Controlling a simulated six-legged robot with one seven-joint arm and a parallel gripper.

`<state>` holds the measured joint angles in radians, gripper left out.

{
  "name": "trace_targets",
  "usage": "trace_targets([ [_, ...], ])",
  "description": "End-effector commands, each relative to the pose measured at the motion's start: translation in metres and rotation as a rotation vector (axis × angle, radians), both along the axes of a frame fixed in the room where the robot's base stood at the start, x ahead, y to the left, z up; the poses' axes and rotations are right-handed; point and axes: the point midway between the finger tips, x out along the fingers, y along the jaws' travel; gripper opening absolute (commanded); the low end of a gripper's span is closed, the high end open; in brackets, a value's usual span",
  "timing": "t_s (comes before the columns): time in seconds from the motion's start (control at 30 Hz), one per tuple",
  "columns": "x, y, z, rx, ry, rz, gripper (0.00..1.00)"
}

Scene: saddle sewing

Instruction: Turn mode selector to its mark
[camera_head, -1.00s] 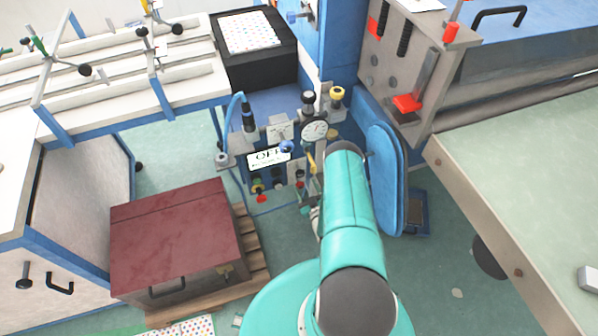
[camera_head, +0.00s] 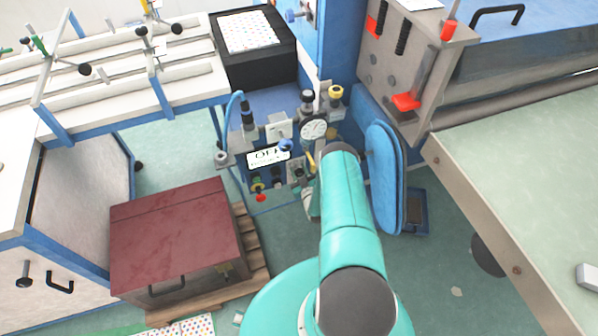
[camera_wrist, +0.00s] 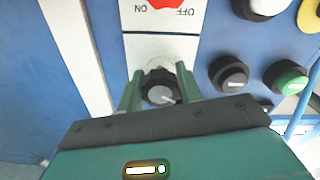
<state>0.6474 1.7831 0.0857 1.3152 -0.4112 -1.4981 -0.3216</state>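The mode selector (camera_wrist: 158,88), a round dark knob with a pale pointer line, sits on a white plate below an upside-down ON/OFF label in the wrist view. My gripper (camera_wrist: 160,84) has its two green fingers on either side of the knob. The gap between fingers and knob is very small, and whether they touch is unclear. The plate's lower part is hidden by the gripper body. In the head view my arm hides most of the gripper at the blue control panel, beside the OFF display (camera_head: 268,156).
A red switch (camera_wrist: 168,3) is at the top of the plate in the wrist view. Black (camera_wrist: 228,73) and green (camera_wrist: 287,78) buttons sit to the right. In the head view, a round gauge (camera_head: 313,129) is above the panel and a blue padded board (camera_head: 384,178) stands close right of my arm.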

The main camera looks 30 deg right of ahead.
Motion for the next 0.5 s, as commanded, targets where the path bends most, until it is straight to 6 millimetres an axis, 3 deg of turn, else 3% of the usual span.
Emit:
trace_targets([
  [0.07,0.0,0.0002,0.0,0.0,0.0,0.0,0.12],
  [0.5,-0.0001,0.0001,0.0002,0.075,-0.019,0.0,0.13],
])
